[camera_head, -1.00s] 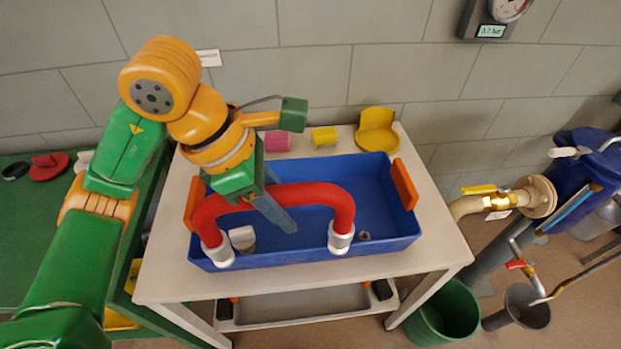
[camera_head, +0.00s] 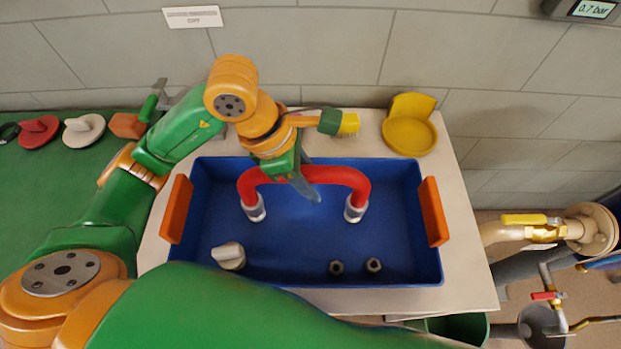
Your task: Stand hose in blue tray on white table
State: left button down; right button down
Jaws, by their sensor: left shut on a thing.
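The red hose (camera_head: 343,177) is a U-shaped arch with grey-white end fittings pointing down. In the head view it is over the back half of the blue tray (camera_head: 215,200), its ends within the tray's outline. Whether the ends touch the tray floor I cannot tell. My left gripper (camera_head: 301,184) is shut on the hose at its top, left of the middle. The tray has orange handles and stands on the white table (camera_head: 462,250). My right gripper is not in view.
In the tray lie a white fitting (camera_head: 229,256) and two nuts (camera_head: 373,265). Behind it are a yellow scoop-like holder (camera_head: 409,125) and a yellow brush (camera_head: 349,123). A green bench (camera_head: 45,185) is at left, yellow-handled piping (camera_head: 524,220) at right. A green arm link of mine covers the front.

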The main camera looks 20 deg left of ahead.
pick_arm(q)
jog(key=c, duration=0.5)
grip_release()
jog(key=shift+r, duration=0.3)
jog(key=p+v, duration=0.1)
jog(key=v, duration=1)
jog(key=shift+s+a+r, duration=0.1)
jog(key=shift+a+r, duration=0.15)
jog(key=shift+r, duration=0.05)
